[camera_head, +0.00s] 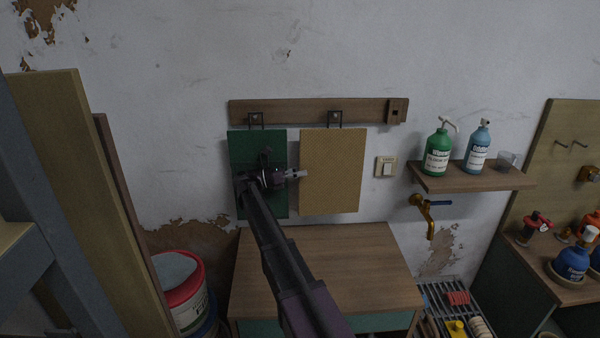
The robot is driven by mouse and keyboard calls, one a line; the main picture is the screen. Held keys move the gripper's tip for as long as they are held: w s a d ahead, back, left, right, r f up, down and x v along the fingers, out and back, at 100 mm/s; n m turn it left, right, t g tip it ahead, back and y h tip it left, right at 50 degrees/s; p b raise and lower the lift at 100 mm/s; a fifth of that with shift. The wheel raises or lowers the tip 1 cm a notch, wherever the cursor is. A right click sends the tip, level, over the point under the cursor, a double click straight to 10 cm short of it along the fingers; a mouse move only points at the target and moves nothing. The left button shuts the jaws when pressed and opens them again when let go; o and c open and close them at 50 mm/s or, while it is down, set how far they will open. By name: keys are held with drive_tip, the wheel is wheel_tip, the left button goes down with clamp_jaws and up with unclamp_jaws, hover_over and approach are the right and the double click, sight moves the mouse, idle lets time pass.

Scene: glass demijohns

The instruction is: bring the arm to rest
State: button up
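My arm (283,262) reaches up from the bottom of the view over a wooden table. Its end bends to the right in front of a green hanging board. My gripper (299,174) points right, near the gap between the green board and a tan board. It is small and dark in this view, so I cannot tell whether its fingers are open or shut. No held object can be made out. I cannot tell whether the gripper touches either board.
The green board (241,148) and tan board (335,172) hang from a wooden rail (305,111). The table top (365,265) looks bare. A shelf (470,180) with bottles and a brass tap (428,215) are right. A red-rimmed bucket (182,300) stands left.

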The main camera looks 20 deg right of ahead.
idle(0.5)
drive_tip(key=shift+a+f+t, duration=0.3)
drive_tip(key=shift+a+f, duration=0.1)
drive_tip(key=shift+f, duration=0.05)
drive_tip(key=s+a+f+m+t+y+p, duration=0.25)
drive_tip(key=s+f+m+y, duration=0.65)
drive_tip(key=s+f, duration=0.6)
drive_tip(key=s+a+f+m+t+y+p, duration=0.1)
drive_tip(key=s+a+f+m+y, duration=0.1)
drive_tip(key=s+a+m+y, duration=0.7)
drive_tip(key=s+a+y, duration=0.1)
drive_tip(key=s, duration=0.3)
drive_tip(key=shift+s, duration=0.4)
idle(0.9)
